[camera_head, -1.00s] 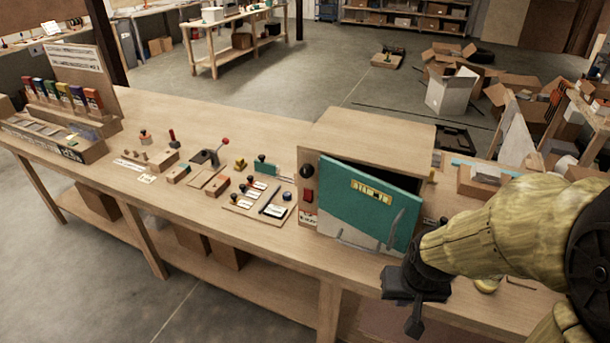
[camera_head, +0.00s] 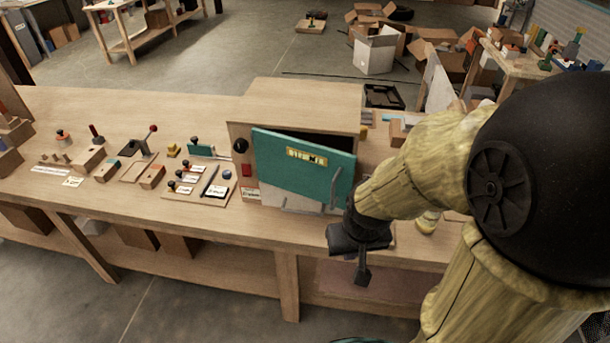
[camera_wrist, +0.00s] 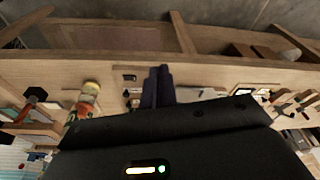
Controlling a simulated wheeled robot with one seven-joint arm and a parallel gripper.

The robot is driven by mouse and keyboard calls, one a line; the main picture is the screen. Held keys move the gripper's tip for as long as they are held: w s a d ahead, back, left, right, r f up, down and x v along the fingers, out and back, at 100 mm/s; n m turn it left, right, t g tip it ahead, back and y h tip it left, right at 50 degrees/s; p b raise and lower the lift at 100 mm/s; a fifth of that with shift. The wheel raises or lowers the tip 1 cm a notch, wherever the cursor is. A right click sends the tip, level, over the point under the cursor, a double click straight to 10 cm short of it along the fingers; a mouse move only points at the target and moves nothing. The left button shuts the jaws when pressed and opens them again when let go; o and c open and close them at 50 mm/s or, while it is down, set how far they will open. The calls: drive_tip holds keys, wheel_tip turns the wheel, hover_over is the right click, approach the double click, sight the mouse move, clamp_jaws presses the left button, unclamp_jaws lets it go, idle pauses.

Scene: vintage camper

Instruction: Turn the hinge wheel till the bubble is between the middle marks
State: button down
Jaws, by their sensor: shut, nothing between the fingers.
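A teal door (camera_head: 290,172) hangs tilted open at the front of a wooden cabinet (camera_head: 300,100) on the bench. A small yellow level strip (camera_head: 307,156) with dark marks sits on the door; its bubble is too small to make out. A grey bar handle (camera_head: 334,188) is at the door's right side. I cannot pick out the hinge wheel for sure; my arm covers the area right of the door. My gripper (camera_head: 362,278) is shut and empty, in front of the bench edge, below and right of the door. Its closed fingers also show in the wrist view (camera_wrist: 158,86).
A black knob (camera_head: 240,146) and red switch (camera_head: 246,170) are on the cabinet's left front. Small levers and blocks stand on the bench (camera_head: 90,110) to the left. A pale yellowish object (camera_head: 428,221) stands right of my gripper. Open floor lies before the bench.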

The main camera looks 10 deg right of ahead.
drive_tip(key=c, duration=1.7)
unclamp_jaws()
drive_tip(key=shift+w+a, duration=0.15)
drive_tip(key=shift+w, duration=0.1)
drive_tip(key=o, duration=0.5)
drive_tip(key=w+a+t+b, duration=0.1)
drive_tip(key=w+a, duration=0.1)
drive_tip(key=w, duration=0.2)
drive_tip(key=w+a+f+t+y+b, duration=0.1)
drive_tip(key=w+a+t+b, duration=0.1)
drive_tip(key=w+a, duration=0.1)
drive_tip(key=w+a+f+n+t+b, duration=0.1)
drive_tip(key=w+a+b, duration=0.1)
drive_tip(key=w, duration=0.3)
drive_tip(key=shift+w+a+t, duration=0.3)
drive_tip(key=shift+a, duration=0.35)
drive_tip(key=w+a+t+b, duration=0.5)
drive_tip(key=w+a, duration=0.3)
drive_tip(key=a+t+h+b, duration=0.1)
drive_tip(key=a+h+b, duration=0.1)
drive_tip(key=a, duration=0.1)
drive_tip(key=a+m+t+h+b, duration=0.1)
drive_tip(key=a+t+b, duration=0.1)
drive_tip(key=a, duration=0.2)
drive_tip(key=a+r+t+h+b, duration=0.1)
drive_tip(key=a+t+h+b, duration=0.1)
drive_tip(key=a, duration=0.2)
drive_tip(key=shift+w+a+m+h+b, duration=0.1)
drive_tip(key=shift+w+m+h+b, duration=0.1)
drive_tip(key=shift+m+h+b, duration=0.15)
